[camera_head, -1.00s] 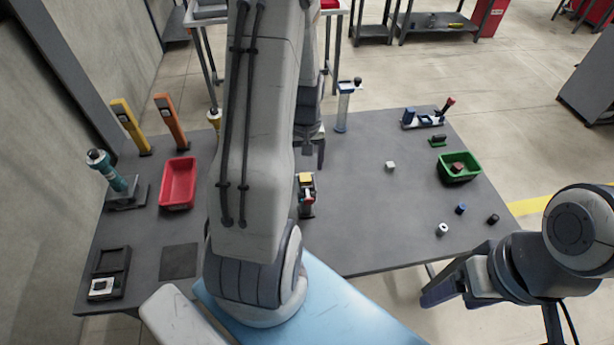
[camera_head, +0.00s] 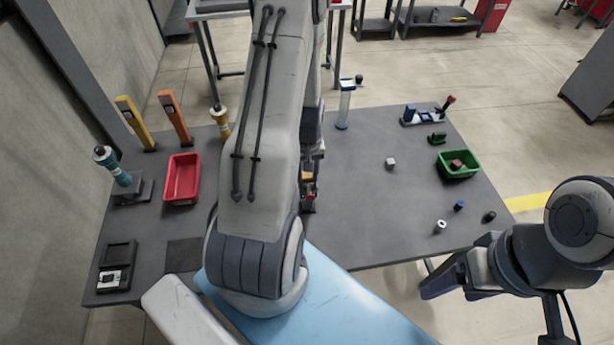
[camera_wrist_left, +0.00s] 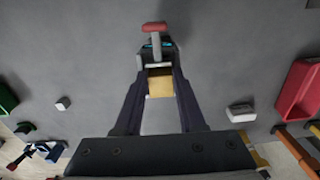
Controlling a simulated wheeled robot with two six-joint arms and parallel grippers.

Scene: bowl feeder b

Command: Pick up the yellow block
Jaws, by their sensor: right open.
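The yellow block (camera_wrist_left: 160,86) shows between the two fingers of my left gripper (camera_wrist_left: 160,72) in the left wrist view. It sits at a small clamp fixture with a red handle (camera_wrist_left: 154,27). The fingers stand on both sides of the block; whether they touch it I cannot tell. In the head view the block (camera_head: 307,176) is partly hidden by my left arm, with the fixture's red part (camera_head: 310,197) just in front of it. My right gripper (camera_head: 455,287) is open and empty, off the table's front right edge.
A red bin (camera_head: 182,180) and yellow and orange upright posts stand at the left. A green bin (camera_head: 459,173), a white cube (camera_head: 391,162) and small cylinders lie at the right. The table between the fixture and the white cube is clear.

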